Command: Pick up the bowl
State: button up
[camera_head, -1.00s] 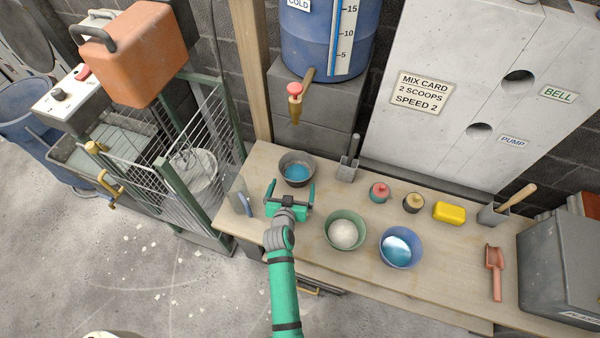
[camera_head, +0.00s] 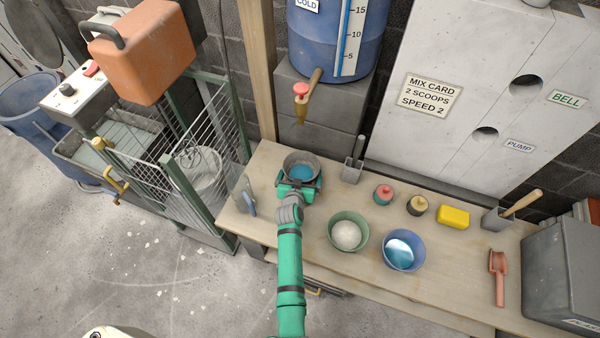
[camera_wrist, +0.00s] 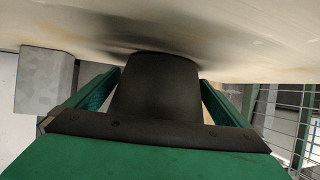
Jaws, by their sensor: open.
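A dark grey bowl (camera_head: 301,157) with blue liquid in it stands upright at the table's left back part. My gripper (camera_head: 300,179) is open at the bowl's near side, with a finger on either side of it. In the wrist view the bowl (camera_wrist: 153,88) fills the space between the two green fingers, and the table surface shows at the top. I cannot tell whether the fingers touch it. A green bowl (camera_head: 347,234) with white powder and a blue bowl (camera_head: 403,251) with blue liquid stand to the right.
A grey holder (camera_head: 351,172) stands right of the dark bowl. Two small jars, a yellow block (camera_head: 453,217) and a red scoop (camera_head: 498,272) lie farther right. A blue tank with a tap (camera_head: 302,97) is behind.

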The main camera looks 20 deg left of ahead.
jog(key=c, duration=1.1)
jog(key=shift+r, duration=0.2)
